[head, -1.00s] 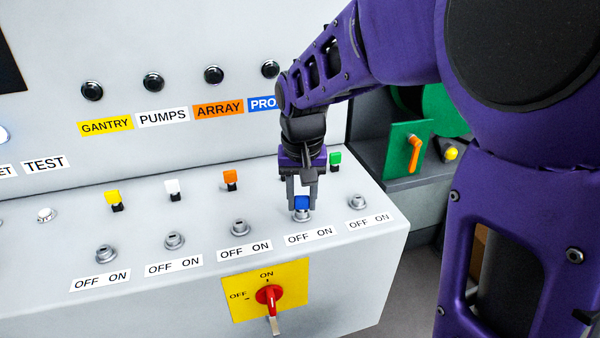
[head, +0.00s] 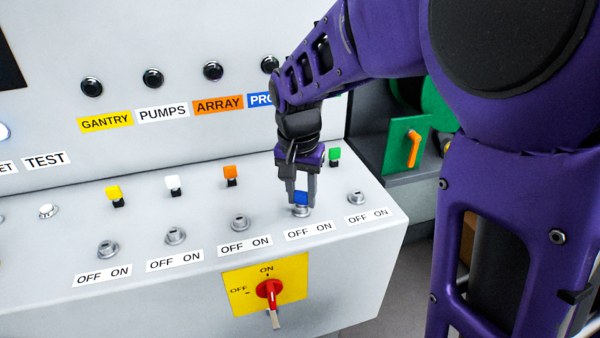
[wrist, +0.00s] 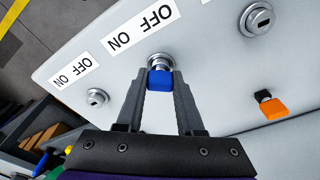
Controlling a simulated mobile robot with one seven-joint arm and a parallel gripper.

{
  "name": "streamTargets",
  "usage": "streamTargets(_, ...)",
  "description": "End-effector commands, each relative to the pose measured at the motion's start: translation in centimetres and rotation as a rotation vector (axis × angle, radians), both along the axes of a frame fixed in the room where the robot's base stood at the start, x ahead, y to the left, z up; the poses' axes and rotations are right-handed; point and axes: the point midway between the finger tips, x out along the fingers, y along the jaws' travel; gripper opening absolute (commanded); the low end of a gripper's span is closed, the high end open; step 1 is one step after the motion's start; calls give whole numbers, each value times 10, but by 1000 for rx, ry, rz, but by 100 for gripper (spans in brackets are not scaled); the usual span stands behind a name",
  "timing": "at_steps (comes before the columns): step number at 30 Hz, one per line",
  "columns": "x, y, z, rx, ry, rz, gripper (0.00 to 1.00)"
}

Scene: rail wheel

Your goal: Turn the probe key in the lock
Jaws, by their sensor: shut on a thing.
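The blue probe key (head: 301,198) stands in its lock (head: 301,211), above an OFF ON label, under the blue label that starts with PRO. My gripper (head: 301,195) is shut on the blue key head from above. In the wrist view the blue key (wrist: 160,80) sits between my two fingertips, with the lock (wrist: 160,61) just beyond it. The gripper hides part of the key and the lock's slot, so how far the key is turned is hard to tell.
Yellow (head: 115,194), white (head: 174,183), orange (head: 231,173) and green (head: 334,155) keys stand behind the lock row. Empty locks, such as the one below the orange key (head: 240,222), flank mine. A red rotary switch (head: 270,290) is on the front face.

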Motion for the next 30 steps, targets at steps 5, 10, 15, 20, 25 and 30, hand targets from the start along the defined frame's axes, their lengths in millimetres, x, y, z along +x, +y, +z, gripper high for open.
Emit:
streamTargets(5,0,0,1,-1,0,-116,0)
streamTargets(10,0,0,0,-1,2,-267,0)
streamTargets(15,0,0,0,0,1,-300,0)
streamTargets(20,0,0,0,-1,0,-298,44)
streamTargets(25,0,0,0,0,0,-297,72)
streamTargets(30,0,0,0,0,0,-297,72)
